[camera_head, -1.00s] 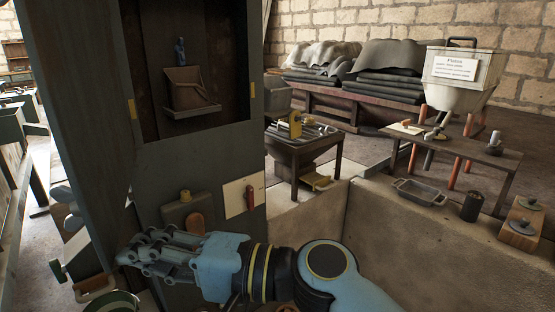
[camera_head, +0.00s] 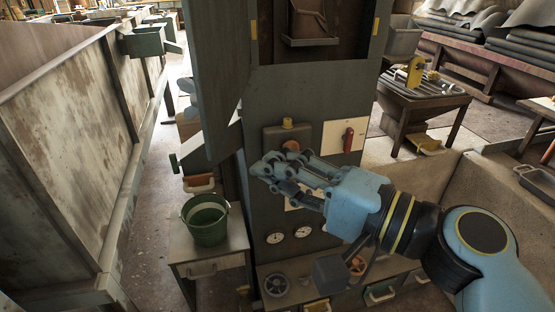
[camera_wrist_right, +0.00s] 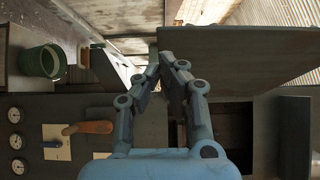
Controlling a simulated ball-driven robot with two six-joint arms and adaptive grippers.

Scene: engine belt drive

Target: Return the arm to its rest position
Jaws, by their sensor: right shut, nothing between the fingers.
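My right arm comes in from the lower right in the head view. Its blue right gripper (camera_head: 264,169) is in front of the dark cabinet (camera_head: 310,90), beside a yellow-topped control box (camera_head: 285,137). The fingers are shut with nothing between them. In the right wrist view the gripper (camera_wrist_right: 166,66) shows its fingertips together in front of the cabinet, and a dark panel (camera_wrist_right: 235,62) stands behind and to the right of them. No contact with the cabinet can be made out. My left gripper is in neither view.
A green bucket (camera_head: 206,222) stands on a small table (camera_head: 214,252) left of the cabinet. A red-handled switch (camera_head: 348,139) and dials (camera_head: 303,232) are on the cabinet front. A rusty partition (camera_head: 70,130) lines the left; a floor aisle (camera_head: 140,230) lies beside it.

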